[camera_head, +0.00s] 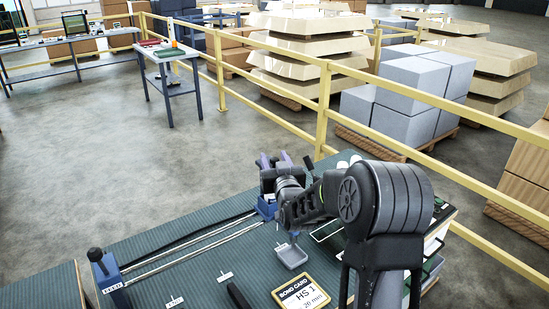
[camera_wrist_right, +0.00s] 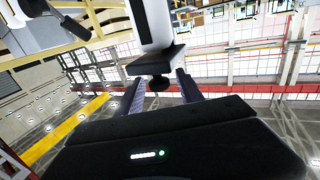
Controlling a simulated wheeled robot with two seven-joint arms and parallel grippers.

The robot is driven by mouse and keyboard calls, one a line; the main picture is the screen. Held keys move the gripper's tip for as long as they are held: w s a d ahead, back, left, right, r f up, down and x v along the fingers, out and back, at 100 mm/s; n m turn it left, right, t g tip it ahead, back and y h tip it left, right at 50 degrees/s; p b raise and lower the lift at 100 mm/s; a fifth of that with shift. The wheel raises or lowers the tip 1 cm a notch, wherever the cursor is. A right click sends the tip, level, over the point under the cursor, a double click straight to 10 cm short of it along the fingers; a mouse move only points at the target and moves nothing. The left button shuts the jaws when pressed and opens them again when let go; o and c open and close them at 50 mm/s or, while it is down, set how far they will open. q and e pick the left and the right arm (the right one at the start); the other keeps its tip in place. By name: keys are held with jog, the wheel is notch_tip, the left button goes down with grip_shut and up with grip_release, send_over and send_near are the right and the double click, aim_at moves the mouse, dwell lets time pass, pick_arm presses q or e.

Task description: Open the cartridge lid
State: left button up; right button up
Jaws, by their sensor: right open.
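My right gripper (camera_head: 273,160) is at the far end of my right arm, above the far part of the green bench (camera_head: 190,260), beside a blue end block (camera_head: 266,208). In the right wrist view the open fingers (camera_wrist_right: 161,92) stand either side of a small black knob (camera_wrist_right: 158,83). The knob sits on a black plate (camera_wrist_right: 155,62) at the end of a white block (camera_wrist_right: 152,22). I see a gap between the knob and each finger. I cannot tell for certain which part is the cartridge lid; my arm hides much of this spot in the head view. My left gripper is not in view.
On the bench, two rods (camera_head: 195,245) run to a blue block (camera_head: 108,277) with a black-knobbed lever. A yellow rail (camera_head: 325,100) stands behind, with pallets of boxes beyond.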

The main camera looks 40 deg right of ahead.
grip_shut()
dwell(0.4)
dwell(1.0)
